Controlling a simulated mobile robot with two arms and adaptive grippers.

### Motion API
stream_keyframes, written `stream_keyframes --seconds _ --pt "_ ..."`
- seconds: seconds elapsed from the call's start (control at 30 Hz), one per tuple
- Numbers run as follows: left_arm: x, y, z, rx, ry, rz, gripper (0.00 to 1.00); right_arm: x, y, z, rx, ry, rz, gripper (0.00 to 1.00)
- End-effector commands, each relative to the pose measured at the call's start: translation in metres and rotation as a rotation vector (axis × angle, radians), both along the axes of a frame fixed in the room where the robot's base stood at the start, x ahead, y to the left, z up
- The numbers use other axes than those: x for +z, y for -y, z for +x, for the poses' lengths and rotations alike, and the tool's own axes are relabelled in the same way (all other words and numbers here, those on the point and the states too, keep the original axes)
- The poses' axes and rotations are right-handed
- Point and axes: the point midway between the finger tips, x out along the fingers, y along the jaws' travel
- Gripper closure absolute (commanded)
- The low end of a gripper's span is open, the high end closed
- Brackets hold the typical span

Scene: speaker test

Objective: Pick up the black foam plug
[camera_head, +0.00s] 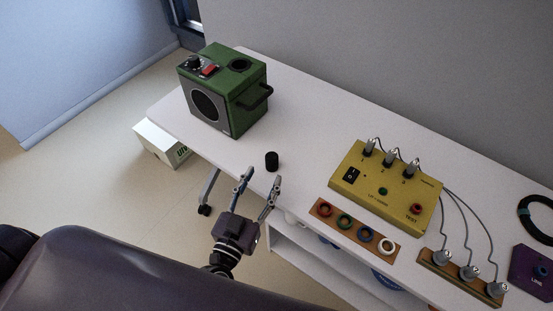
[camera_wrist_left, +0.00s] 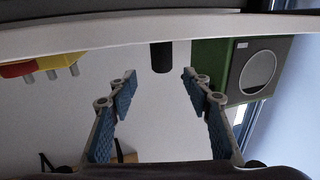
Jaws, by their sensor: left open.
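The black foam plug (camera_head: 272,161) is a small dark cylinder standing on the white table (camera_head: 310,150) near its front edge. In the left wrist view the plug (camera_wrist_left: 161,57) shows just beyond and between the two fingertips. My left gripper (camera_head: 262,179) is open and empty, its blue-padded fingers spread wide. Its tips point at the plug from the front side of the table, and the plug appears apart from both fingers. The left wrist view also shows the open left gripper (camera_wrist_left: 160,76). My right gripper does not show.
A green speaker box (camera_head: 247,101) stands left of the plug. A yellow test box (camera_head: 397,192) with cables stands to the right, near a strip of coloured rings (camera_head: 344,222). A white carton (camera_head: 160,146) sits on the floor. The table around the plug is clear.

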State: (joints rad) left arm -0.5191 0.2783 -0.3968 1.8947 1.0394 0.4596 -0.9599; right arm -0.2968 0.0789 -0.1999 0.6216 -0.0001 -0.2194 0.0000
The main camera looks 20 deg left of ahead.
Motion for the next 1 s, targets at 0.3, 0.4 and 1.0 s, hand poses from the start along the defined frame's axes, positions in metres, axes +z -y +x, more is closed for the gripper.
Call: stream_keyframes --seconds 0.3,0.4,1.0 --pt "-0.003 0.002 0.025 0.001 0.002 -0.001 0.54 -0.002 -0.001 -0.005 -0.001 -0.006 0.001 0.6" --pt "-0.003 0.002 0.029 0.001 0.002 -0.001 0.54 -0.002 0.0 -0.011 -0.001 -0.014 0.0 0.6" --pt "-0.005 0.003 0.078 0.0 0.0 -0.001 0.54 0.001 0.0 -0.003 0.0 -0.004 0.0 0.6"
